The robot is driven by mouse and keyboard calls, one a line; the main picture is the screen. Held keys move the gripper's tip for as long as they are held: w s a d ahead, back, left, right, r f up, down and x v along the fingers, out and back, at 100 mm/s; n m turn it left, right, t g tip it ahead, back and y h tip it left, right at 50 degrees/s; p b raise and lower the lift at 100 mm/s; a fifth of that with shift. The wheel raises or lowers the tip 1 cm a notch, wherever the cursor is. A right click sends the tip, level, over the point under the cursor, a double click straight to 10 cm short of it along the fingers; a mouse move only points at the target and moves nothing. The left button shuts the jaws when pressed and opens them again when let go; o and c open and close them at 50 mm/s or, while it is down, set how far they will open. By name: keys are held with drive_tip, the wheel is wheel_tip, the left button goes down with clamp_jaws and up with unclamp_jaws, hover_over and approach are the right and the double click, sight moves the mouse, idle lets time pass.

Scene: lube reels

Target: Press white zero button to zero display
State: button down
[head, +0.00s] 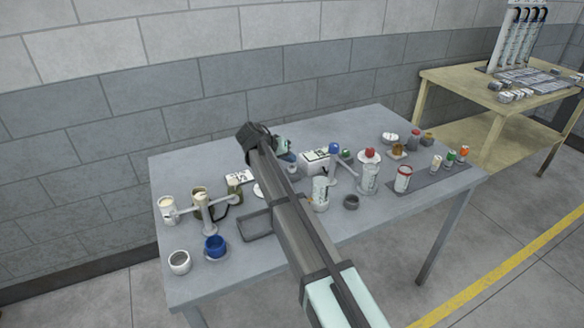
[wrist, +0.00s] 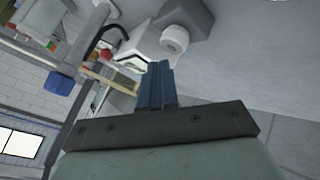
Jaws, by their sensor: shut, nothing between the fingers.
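In the wrist view, the fingers of my gripper (wrist: 157,72) are shut together and hold nothing. A white round button (wrist: 175,38) sticks out of a pale box-shaped device beyond the fingertips, a little up and right of them. A visible gap in the picture separates the tips from the button; the depth between them is hard to judge. A small greenish display (wrist: 132,63) shows just left of the fingertips; its reading is not legible. In the head view, a white box with a greenish display (head: 315,157) stands on the table right of my arm. My fingertips are largely hidden there.
The grey table (head: 345,232) holds several cups and cans. A balance-like stand (head: 209,225) is at the left, with a blue cup (head: 215,246) near it. A white can with a red band (head: 402,180) stands at the right. A wooden table (head: 450,78) is behind.

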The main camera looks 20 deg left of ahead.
sight(289, 168)
drive_tip(key=shift+f, duration=0.2)
drive_tip(key=shift+f, duration=0.25)
drive_tip(key=shift+f, duration=0.5)
idle(0.8)
drive_tip(key=shift+r, duration=0.1)
idle(0.3)
drive_tip(key=shift+r, duration=0.85)
drive_tip(key=shift+r, duration=0.1)
drive_tip(key=shift+r, duration=2.4)
